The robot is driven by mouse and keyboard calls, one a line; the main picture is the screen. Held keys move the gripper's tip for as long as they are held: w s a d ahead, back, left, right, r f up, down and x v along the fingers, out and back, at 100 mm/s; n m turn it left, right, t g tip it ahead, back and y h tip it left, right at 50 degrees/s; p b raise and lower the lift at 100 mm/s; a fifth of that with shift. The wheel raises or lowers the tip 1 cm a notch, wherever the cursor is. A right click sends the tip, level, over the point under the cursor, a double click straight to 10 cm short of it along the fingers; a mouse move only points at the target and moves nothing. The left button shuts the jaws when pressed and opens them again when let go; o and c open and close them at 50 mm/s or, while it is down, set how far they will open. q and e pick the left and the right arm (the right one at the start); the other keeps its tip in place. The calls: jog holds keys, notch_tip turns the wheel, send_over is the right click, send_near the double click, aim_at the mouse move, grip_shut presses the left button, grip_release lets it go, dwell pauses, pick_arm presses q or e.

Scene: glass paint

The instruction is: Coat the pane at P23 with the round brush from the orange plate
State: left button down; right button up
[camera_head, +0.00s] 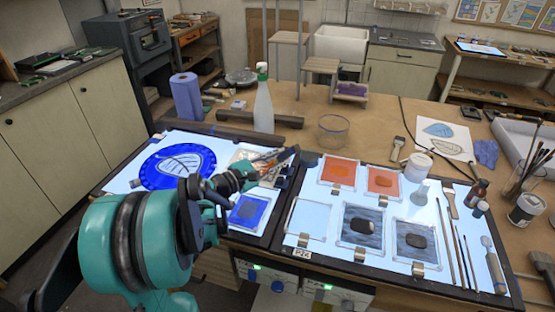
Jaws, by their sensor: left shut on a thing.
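My left gripper (272,160) is over the right part of the left light table, beside an orange-smeared plate (243,155) that my arm partly covers. It is shut on a small, dark, slim thing that looks like the round brush; its tip is hard to make out. A clear, pale pane (308,218) lies at the front left of the right light table, behind a small label (301,253) that seems to start with P2. The label's last sign is too small to read surely. My right gripper is not in view.
Two orange panes (338,172) and two grey textured panes with dark blobs (362,226) lie nearby. A blue pane (248,209) lies near my arm. Slim brushes (467,258) lie at right.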

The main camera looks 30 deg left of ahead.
pick_arm(q)
jog(key=shift+w+a+b, duration=0.1)
jog(key=shift+w+a, duration=0.1)
jog(key=shift+w, duration=0.6)
jog(key=shift+w+a+b, duration=0.1)
jog(key=shift+w+a, duration=0.15)
jog(key=shift+w, duration=0.5)
jog(key=shift+w+a+b, duration=0.1)
jog(key=shift+w+a, duration=0.1)
jog(key=shift+w, duration=0.6)
jog(key=shift+f+b, duration=0.35)
jog(key=shift+a, duration=0.1)
